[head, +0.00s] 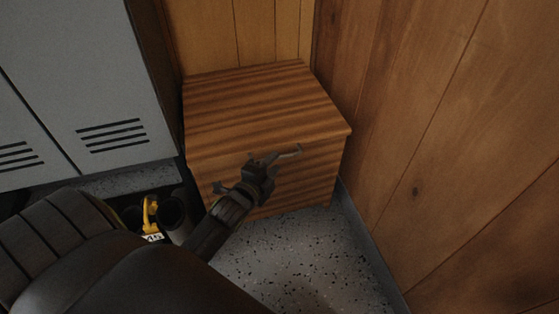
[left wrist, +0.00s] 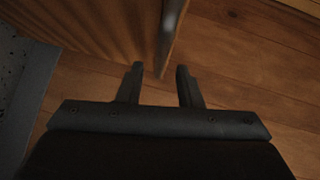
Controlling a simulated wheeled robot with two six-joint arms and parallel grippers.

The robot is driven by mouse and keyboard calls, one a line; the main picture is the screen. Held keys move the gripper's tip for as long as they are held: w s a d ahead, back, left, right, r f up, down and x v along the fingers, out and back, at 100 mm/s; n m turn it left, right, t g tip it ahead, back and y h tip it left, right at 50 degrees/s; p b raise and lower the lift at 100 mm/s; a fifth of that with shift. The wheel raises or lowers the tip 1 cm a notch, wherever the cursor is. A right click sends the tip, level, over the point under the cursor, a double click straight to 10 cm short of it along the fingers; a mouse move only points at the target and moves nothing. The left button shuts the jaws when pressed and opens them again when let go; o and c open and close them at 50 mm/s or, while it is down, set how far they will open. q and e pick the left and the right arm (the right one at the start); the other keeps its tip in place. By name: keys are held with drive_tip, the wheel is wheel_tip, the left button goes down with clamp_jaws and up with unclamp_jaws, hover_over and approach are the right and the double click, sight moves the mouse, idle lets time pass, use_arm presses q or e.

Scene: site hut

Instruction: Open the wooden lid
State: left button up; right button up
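The wooden lid (head: 255,95) is the striped top of a wooden box (head: 315,172) in the corner, and it looks shut. My left gripper (head: 272,160) is in front of the box's front face, below the lid's front edge. In the left wrist view the two fingers (left wrist: 161,72) stand apart. A striped wooden panel (left wrist: 110,30) ends between them, with a grey, shiny piece (left wrist: 172,20) at its edge. Contact is unclear. My right gripper is not in view.
Plank walls (head: 440,130) close in the box at the right and behind. Grey lockers (head: 80,80) stand at the left. A dark bin with a yellow item (head: 150,212) is on the floor near my arm. Speckled floor (head: 300,255) is clear in front of the box.

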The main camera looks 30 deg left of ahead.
sight(280, 158)
use_arm(q)
drive_tip(key=shift+w+a+f+b, duration=0.15)
drive_tip(key=shift+w+b, duration=0.1)
drive_tip(key=shift+w, duration=0.8)
drive_tip(key=shift+w+f+b, duration=0.15)
drive_tip(key=shift+w+b, duration=0.1)
drive_tip(key=shift+w, duration=0.75)
clamp_jaws()
